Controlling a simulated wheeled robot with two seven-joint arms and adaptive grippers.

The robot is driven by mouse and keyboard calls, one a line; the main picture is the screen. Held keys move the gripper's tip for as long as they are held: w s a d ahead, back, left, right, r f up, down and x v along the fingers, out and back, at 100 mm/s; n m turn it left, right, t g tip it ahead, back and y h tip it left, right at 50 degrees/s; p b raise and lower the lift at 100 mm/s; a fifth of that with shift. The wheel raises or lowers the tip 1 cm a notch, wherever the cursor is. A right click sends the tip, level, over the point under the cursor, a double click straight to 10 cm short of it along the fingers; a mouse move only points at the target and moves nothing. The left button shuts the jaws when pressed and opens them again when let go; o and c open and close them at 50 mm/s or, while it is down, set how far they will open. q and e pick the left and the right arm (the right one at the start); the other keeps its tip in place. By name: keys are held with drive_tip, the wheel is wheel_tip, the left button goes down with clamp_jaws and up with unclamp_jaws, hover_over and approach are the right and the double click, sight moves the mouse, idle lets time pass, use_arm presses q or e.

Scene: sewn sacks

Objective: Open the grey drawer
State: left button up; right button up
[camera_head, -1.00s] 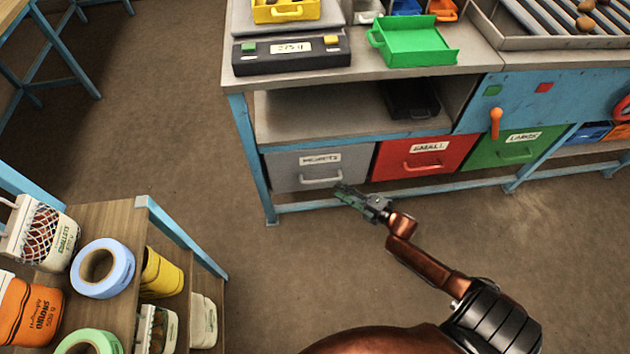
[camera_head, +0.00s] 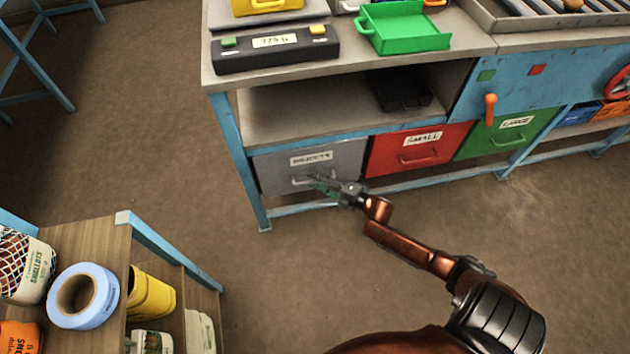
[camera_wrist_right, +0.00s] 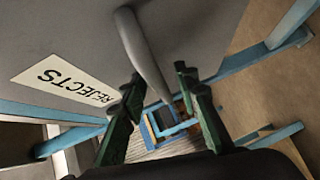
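The grey drawer (camera_head: 275,172) is shut under the bench at the left and carries a white "REJECTS" label, which also shows in the right wrist view (camera_wrist_right: 62,85). Its grey bar handle (camera_wrist_right: 143,50) runs down toward my right gripper. My right gripper (camera_head: 318,183) is at the drawer front, by the handle. In the right wrist view its two green-dark fingers (camera_wrist_right: 160,82) are apart, and the handle's lower end lies between their tips. I cannot tell whether either finger touches it. My left gripper is not in view.
A red drawer (camera_head: 400,142) and a green drawer (camera_head: 490,141) sit to the right of the grey one. The floor (camera_head: 300,270) before the drawers is open.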

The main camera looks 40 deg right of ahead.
clamp_jaws()
idle(0.6)
